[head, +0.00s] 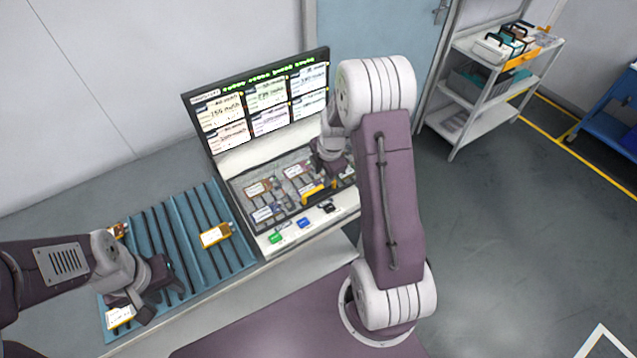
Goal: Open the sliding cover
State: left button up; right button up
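The tester (240,163) has an upright screen panel and a bed of cell bays in front of it. Several pouch cells with orange and white labels lie in the bays, one of them here (258,188). A yellow bar (317,193) with dark ends sits near the front right of the bed; it looks like the handle of the sliding cover, whose own panel I cannot make out clearly. My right gripper (325,175) is right at or just above this bar, its fingers too small and hidden to read. My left gripper (160,298) is open and empty over the blue tray.
The blue ribbed tray (177,232) left of the tester holds a yellow and white pouch cell (215,235) and others at its left edge. Green (276,238) and blue (304,223) buttons sit on the tester's front ledge. A shelf cart (485,95) stands far right on open floor.

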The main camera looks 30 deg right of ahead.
aim_at(319, 187)
jog(key=x, duration=0.4)
jog(key=p+x, duration=0.1)
jog(key=x, duration=0.2)
jog(key=shift+w+a, duration=0.15)
jog(key=shift+w, duration=0.1)
jog(key=shift+f, duration=0.55)
jog(key=shift+w, duration=0.1)
jog(key=shift+c, duration=1.2)
grip_shut()
jog(key=shift+w+r, duration=0.1)
jog(key=shift+w, duration=0.05)
